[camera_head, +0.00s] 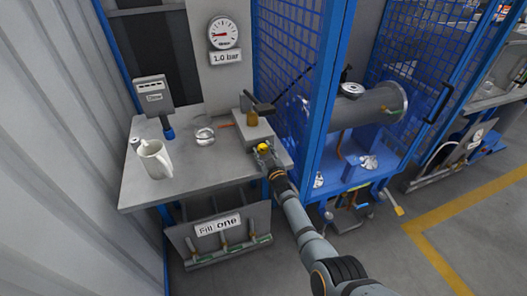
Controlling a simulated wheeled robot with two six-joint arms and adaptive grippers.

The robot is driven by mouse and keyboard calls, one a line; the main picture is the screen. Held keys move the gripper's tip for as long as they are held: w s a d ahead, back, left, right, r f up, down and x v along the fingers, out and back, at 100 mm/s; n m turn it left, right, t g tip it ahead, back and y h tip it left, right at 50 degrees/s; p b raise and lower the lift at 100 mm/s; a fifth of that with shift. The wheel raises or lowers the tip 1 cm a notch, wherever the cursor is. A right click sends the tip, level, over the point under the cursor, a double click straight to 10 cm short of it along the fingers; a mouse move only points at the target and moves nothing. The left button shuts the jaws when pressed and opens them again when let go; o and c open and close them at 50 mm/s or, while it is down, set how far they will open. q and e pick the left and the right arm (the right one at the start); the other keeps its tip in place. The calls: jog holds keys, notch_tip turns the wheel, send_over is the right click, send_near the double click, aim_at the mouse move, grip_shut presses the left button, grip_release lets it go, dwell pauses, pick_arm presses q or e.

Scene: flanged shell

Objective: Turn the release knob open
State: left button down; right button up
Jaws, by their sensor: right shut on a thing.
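A small yellow knob (263,147) shows at the right front of the grey bench, beside the grey pump block (250,128). I take it to be the release knob. My right gripper (265,152) is at this knob and shut on it. The fingers are small here and hide part of the knob, so its turned angle cannot be read. My right arm reaches up to it from the lower right. My left gripper is out of view.
A white jug (153,160) stands on the bench (190,174) at left. A round gauge (223,33) hangs above a "1.0 bar" label. A black lever (292,86) slants above the block. A blue mesh cage (333,90) holding a grey cylinder (375,108) stands close at right.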

jog(key=shift+f, duration=0.1)
jog(key=o, duration=1.2)
